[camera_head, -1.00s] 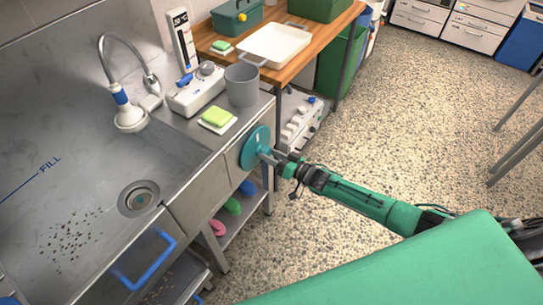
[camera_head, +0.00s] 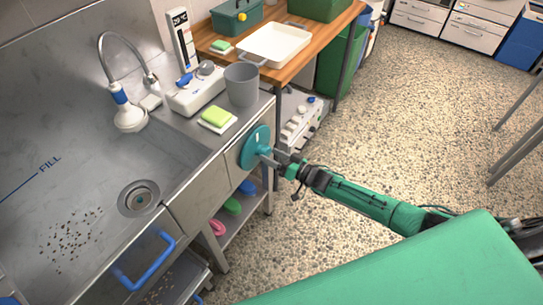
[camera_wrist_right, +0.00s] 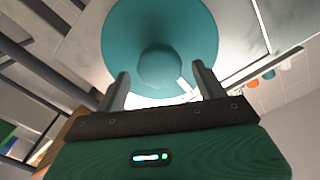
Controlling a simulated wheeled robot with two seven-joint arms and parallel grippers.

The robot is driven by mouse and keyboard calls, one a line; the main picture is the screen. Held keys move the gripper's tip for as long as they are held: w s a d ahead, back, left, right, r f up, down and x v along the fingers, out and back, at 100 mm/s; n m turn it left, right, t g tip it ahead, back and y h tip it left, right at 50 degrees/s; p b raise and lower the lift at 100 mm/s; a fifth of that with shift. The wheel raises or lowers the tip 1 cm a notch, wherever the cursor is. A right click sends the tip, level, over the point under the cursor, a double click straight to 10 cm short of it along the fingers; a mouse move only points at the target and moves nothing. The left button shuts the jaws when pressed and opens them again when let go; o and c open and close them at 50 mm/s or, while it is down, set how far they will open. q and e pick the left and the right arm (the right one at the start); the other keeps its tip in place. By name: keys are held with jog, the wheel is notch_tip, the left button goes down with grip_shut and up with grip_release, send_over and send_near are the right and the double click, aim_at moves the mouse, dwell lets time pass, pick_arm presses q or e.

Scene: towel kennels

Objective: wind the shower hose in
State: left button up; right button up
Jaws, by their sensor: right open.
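The shower hose (camera_head: 124,42) is a grey hose that arches from the sink's back ledge to a white and blue shower head (camera_head: 129,114) at the basin edge. A teal round reel wheel (camera_head: 252,148) with a central knob is on the front face of the sink unit. In the right wrist view the wheel (camera_wrist_right: 205,28) fills the top, and its knob (camera_wrist_right: 160,67) lies between or just beyond the fingertips. My right gripper (camera_head: 273,158) is open at the knob; contact is hard to tell. My left gripper is not in view.
The steel sink (camera_head: 60,180) holds dark specks and a drain (camera_head: 138,198). A grey cup (camera_head: 241,85), a green sponge (camera_head: 216,116) and a white control box (camera_head: 196,90) stand on the ledge. A blue handle (camera_head: 147,262) sticks out at the front.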

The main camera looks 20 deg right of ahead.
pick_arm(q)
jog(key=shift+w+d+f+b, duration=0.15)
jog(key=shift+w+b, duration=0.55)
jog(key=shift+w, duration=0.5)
pick_arm(e)
jog(key=v, duration=1.3)
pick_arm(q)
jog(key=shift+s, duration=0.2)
